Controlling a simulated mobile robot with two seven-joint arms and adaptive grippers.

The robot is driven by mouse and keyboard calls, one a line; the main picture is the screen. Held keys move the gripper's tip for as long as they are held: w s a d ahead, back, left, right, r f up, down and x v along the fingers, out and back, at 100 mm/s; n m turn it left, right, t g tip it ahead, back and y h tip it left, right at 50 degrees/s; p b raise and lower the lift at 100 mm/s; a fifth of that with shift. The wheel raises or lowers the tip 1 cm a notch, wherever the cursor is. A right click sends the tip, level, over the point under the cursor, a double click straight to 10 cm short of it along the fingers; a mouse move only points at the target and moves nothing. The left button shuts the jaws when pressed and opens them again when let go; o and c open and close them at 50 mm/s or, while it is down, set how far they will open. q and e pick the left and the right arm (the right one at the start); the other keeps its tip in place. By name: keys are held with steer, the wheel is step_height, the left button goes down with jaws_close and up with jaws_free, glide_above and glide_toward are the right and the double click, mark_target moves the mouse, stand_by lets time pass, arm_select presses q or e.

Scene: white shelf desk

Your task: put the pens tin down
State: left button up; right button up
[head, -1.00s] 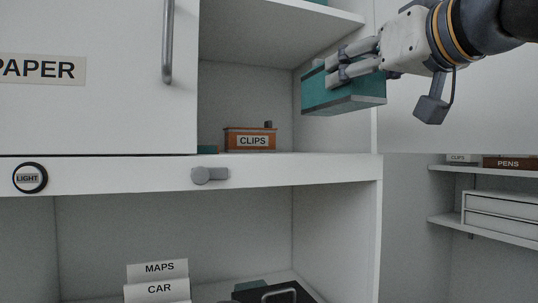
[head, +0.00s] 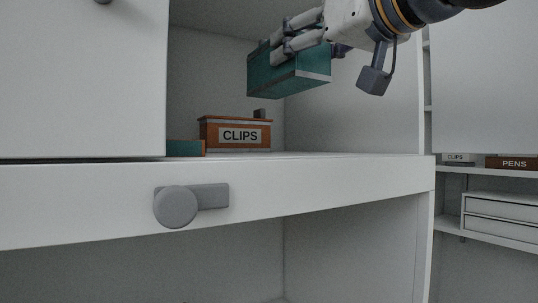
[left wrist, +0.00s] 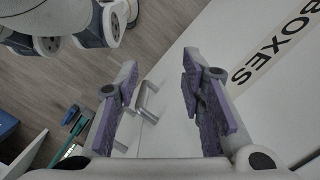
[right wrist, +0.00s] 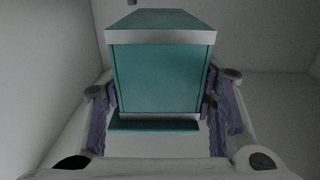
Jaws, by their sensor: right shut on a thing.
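A teal tin (head: 290,76) with grey edges is held in the air by my right gripper (head: 283,44), in front of the open upper compartment and above its shelf board (head: 330,170). In the right wrist view the tin (right wrist: 160,78) sits between the two purple-padded fingers. No label shows on its visible faces. A brown box marked PENS (head: 512,162) stands on the side shelf at the right. My left gripper (left wrist: 160,92) is open and empty in the left wrist view; it is not in the head view.
An orange-brown CLIPS box (head: 235,134) stands on the compartment floor, with a low teal piece (head: 184,148) to its left. The floor to the right of the CLIPS box is clear. A white door (head: 80,80) covers the left side. A grey knob (head: 178,206) sticks out from the board's front.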

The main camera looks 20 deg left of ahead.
steer(key=f, duration=0.9)
steer(key=shift+s+d+f, duration=0.15)
steer(key=shift+d+f, duration=0.05)
steer(key=shift+f, duration=0.15)
steer(key=shift+f, duration=0.15)
steer(key=o, duration=1.6)
steer(key=shift+s+d, duration=0.1)
steer(key=shift+d, duration=0.05)
steer(key=v, duration=1.1)
steer(key=shift+s+d, duration=0.2)
steer(key=shift+s, duration=0.05)
